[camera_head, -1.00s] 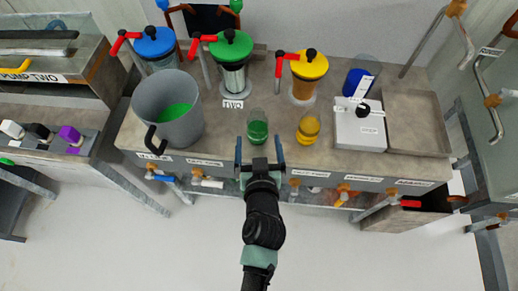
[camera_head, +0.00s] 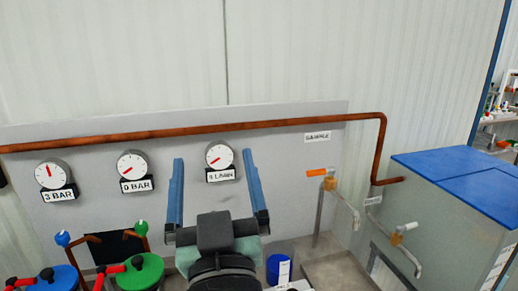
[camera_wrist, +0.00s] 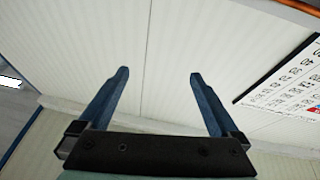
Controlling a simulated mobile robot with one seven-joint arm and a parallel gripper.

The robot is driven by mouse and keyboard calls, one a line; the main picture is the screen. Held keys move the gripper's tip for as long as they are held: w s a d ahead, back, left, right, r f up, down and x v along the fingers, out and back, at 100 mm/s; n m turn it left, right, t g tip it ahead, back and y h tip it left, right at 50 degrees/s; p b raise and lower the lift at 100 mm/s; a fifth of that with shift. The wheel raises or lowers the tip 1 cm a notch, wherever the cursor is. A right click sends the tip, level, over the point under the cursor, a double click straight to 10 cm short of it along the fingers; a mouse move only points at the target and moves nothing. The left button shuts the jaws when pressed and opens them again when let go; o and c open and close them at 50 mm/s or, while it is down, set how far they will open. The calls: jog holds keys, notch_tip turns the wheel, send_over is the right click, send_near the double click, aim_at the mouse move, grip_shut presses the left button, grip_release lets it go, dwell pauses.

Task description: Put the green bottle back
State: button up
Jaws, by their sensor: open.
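My gripper (camera_head: 214,162) is raised in front of the grey gauge panel in the head view. Its two blue fingers are wide apart. In the wrist view, my gripper (camera_wrist: 159,75) has nothing between its fingers, only pale wall behind. The green bottle shows in neither current view. The bench top where it stood is mostly below the head view or hidden behind my arm.
The grey panel (camera_head: 90,215) carries three gauges and a copper pipe (camera_head: 200,133). A green-lidded pump (camera_head: 140,272) and a blue container (camera_head: 279,268) are low in view. A blue-topped tank (camera_head: 465,180) stands right. A wall calendar (camera_wrist: 292,90) shows in the wrist view.

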jog(key=s+d+r+m+t+h, duration=0.1)
jog(key=s+d+r+t+h, duration=0.1)
jog(key=s+r, duration=0.3)
jog(key=s+d+r+m+t+h, duration=0.2)
jog(key=s+d+r+t, duration=0.1)
jog(key=r, duration=1)
jog(key=s+d, duration=0.1)
jog(key=s, duration=0.1)
jog(key=shift+s+r, duration=0.35)
